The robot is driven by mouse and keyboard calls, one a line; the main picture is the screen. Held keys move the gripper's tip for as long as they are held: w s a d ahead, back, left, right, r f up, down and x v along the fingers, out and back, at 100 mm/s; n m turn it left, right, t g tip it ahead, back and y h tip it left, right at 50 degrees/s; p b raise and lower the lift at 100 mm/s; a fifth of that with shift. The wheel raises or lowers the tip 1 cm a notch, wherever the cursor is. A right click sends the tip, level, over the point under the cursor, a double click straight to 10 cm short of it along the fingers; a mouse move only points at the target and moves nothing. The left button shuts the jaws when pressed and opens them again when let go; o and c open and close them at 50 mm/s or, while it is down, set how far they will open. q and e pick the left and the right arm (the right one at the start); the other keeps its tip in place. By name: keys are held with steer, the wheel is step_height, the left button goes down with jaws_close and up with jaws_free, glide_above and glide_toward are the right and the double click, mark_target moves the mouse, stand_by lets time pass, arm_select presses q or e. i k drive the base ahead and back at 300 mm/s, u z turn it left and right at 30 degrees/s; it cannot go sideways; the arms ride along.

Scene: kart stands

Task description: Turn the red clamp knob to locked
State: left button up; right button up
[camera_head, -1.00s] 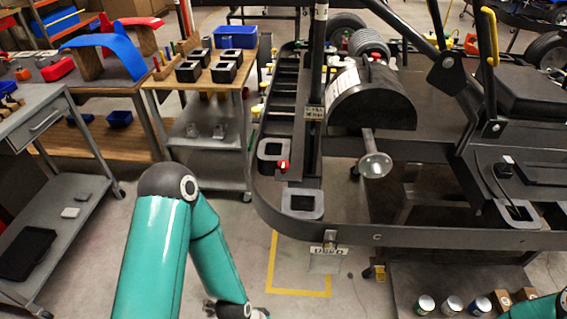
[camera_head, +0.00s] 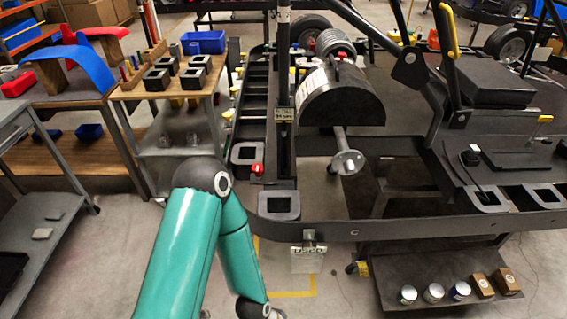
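A small red knob (camera_head: 257,169) sits at the left side of the dark kart stand (camera_head: 400,233), beside a grey square socket block (camera_head: 246,153). Another red part (camera_head: 341,56) shows on top of the black curved cover (camera_head: 342,98), near the coil. I cannot tell from the view which one is the clamp knob, or how either is turned. My teal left arm reaches up from the bottom and bends down again in front of the stand's left end. Its dark wrist is at the bottom edge, and the gripper is out of the frame. My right gripper is not in view.
A wooden-topped cart (camera_head: 130,92) with black blocks and a blue bin (camera_head: 203,42) stands left of the stand. A metal shaft with a round flange (camera_head: 348,162) sticks out toward me. A low shelf (camera_head: 385,282) holds cans and brown boxes. Floor is clear front left.

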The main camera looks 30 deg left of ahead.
mark_target(258, 169)
steer(key=k, duration=1.2)
steer(key=u, duration=0.95)
steer(key=i, duration=0.95)
steer(key=u, duration=0.05)
